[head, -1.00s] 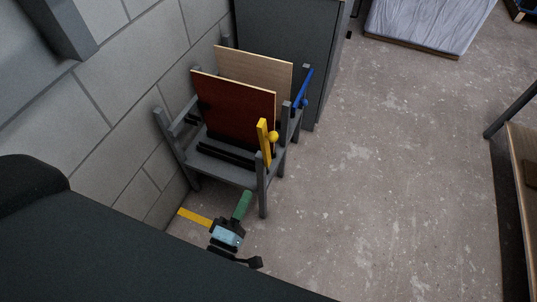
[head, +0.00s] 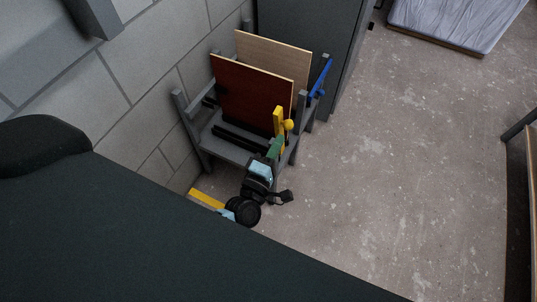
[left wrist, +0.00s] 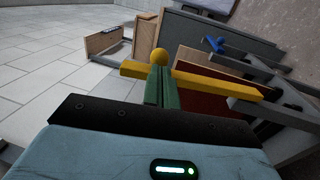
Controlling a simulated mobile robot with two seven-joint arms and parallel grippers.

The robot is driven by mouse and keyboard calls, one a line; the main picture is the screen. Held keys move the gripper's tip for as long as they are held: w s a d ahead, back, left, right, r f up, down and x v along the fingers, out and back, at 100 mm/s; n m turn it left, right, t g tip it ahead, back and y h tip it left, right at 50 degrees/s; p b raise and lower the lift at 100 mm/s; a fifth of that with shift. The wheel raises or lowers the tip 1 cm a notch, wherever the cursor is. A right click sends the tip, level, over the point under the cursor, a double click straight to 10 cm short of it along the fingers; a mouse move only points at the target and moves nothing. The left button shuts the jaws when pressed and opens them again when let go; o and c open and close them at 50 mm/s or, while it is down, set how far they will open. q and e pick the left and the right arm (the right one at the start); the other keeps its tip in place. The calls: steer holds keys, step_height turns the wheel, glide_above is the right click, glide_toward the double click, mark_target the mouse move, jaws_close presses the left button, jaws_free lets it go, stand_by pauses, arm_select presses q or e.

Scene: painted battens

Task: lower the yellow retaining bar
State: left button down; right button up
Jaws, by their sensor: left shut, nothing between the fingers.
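The yellow retaining bar (head: 278,122) stands upright at the near right post of a grey rack (head: 229,151), with a round yellow knob (head: 289,125) on its side. In the left wrist view the bar (left wrist: 215,84) crosses the picture, its knob (left wrist: 159,58) just beyond my fingertips. My left gripper (head: 275,147) has green fingers, shut and empty, at the lower part of the bar. The fingers (left wrist: 160,80) overlap the bar in the left wrist view; I cannot tell whether they touch it. My right gripper is out of view.
The rack holds a dark red panel (head: 245,92) and a pale wood panel (head: 272,60). A blue bar (head: 321,76) is raised at the far right post. A block wall (head: 150,100) is on the left and a grey cabinet (head: 310,40) behind. Open concrete floor (head: 420,150) lies to the right.

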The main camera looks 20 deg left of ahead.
arm_select(q)
steer(key=shift+w+r, duration=0.15)
steer(key=shift+w, duration=0.85)
